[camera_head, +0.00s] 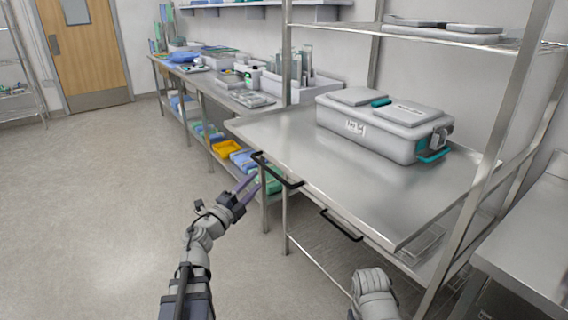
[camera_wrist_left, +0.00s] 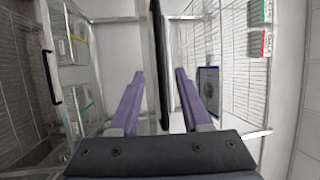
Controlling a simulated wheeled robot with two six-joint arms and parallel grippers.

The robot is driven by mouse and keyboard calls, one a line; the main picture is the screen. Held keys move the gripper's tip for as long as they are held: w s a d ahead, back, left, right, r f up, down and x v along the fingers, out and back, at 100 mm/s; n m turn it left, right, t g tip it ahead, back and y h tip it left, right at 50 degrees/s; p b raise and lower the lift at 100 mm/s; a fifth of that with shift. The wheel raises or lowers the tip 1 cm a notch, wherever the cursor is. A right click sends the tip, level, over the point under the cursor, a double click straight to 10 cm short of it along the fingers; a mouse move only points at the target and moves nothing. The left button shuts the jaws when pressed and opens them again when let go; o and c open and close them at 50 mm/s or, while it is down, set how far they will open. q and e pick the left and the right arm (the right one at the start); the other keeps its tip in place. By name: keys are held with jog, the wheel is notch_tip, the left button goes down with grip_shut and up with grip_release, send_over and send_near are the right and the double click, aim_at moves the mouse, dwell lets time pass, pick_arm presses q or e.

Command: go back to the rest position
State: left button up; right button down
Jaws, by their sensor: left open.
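My left gripper (camera_head: 244,188) is raised in front of the left end of the steel table, close to a black handle (camera_head: 276,170) on its front edge. In the left wrist view its two purple fingers (camera_wrist_left: 160,92) stand apart. A dark upright bar (camera_wrist_left: 160,60) shows between them in that view; I cannot tell whether it touches either finger. My right arm shows only as a grey link at the bottom of the head view, and its gripper is out of view.
A grey lidded case (camera_head: 372,138) with teal latches sits on the steel table (camera_head: 290,135). A second black handle (camera_head: 341,225) is on the front edge. A long bench with trays runs behind to the left. The floor (camera_head: 100,200) at left is clear.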

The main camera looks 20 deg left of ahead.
pick_arm(q)
jog(key=s+d+f+n+g+y, duration=0.1)
jog(key=d+f+n+g+y, duration=0.35)
jog(key=f+n, duration=0.35)
jog(key=d+f+n+g+y, duration=0.4)
jog(key=f+n+g+y, duration=0.1)
jog(key=f+n, duration=0.3)
jog(key=s+d+f+n+g+h, duration=0.1)
jog(key=s+d+f+g+h, duration=0.1)
jog(key=s+d+f+g, duration=0.5)
jog(key=s+d+f+g+h, duration=0.1)
jog(key=s+d+g, duration=0.1)
jog(key=s+d, duration=0.4)
jog(key=s+d+f+g, duration=0.2)
jog(key=s+d, duration=0.2)
jog(key=s, duration=0.4)
notch_tip(320, 180, up, 17)
jog(key=p, duration=1.6)
jog(key=shift+w+a+m+t, duration=0.15)
jog(key=shift+a+m+t, duration=0.15)
jog(key=shift+a+t, duration=0.15)
jog(key=shift+d+f, duration=0.15)
